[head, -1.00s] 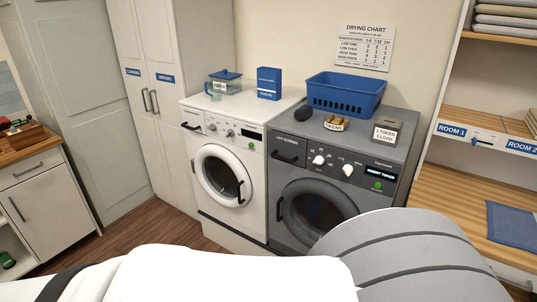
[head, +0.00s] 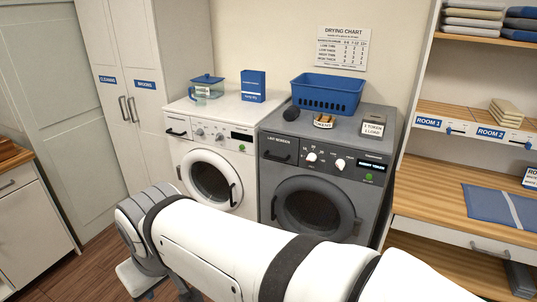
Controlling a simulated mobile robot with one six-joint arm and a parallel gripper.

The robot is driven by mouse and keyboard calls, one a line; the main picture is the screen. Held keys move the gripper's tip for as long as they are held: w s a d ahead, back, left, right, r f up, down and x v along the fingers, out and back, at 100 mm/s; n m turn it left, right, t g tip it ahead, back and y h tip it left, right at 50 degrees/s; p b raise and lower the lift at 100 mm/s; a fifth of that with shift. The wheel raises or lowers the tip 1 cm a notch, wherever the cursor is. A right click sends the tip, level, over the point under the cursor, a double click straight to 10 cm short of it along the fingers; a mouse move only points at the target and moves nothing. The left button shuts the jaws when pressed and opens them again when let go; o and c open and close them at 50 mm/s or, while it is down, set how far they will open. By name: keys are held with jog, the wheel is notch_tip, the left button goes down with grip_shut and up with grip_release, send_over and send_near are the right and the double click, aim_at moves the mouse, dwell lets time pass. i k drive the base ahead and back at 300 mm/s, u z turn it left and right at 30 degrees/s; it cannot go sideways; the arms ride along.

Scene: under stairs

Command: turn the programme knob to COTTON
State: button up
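The white front-loading machine (head: 172,150) stands left of the grey one, its round door shut. Its panel has two small pale knobs, a left knob (head: 200,131) and a right knob (head: 219,136), beside a dark display (head: 241,136). The grey machine (head: 268,190) has a left white knob (head: 311,157) and a right white knob (head: 340,164), with a lit display reading INSERT TOKEN (head: 371,167). Knob markings are too small to read, so I cannot tell which is the programme knob or where COTTON lies. My arm crosses the foreground; my gripper's fingers do not show.
A blue basket (head: 327,94), a token tray (head: 324,121) and a token box (head: 373,124) sit on the grey machine. Shelves (head: 440,200) flank the right; floor (head: 85,265) is clear at left.

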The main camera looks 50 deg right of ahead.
aim_at(200, 132)
jog(key=z, duration=1.25)
jog(key=i, duration=0.3)
jog(key=z, duration=0.15)
jog(key=k, duration=0.35)
jog(key=u, duration=0.1)
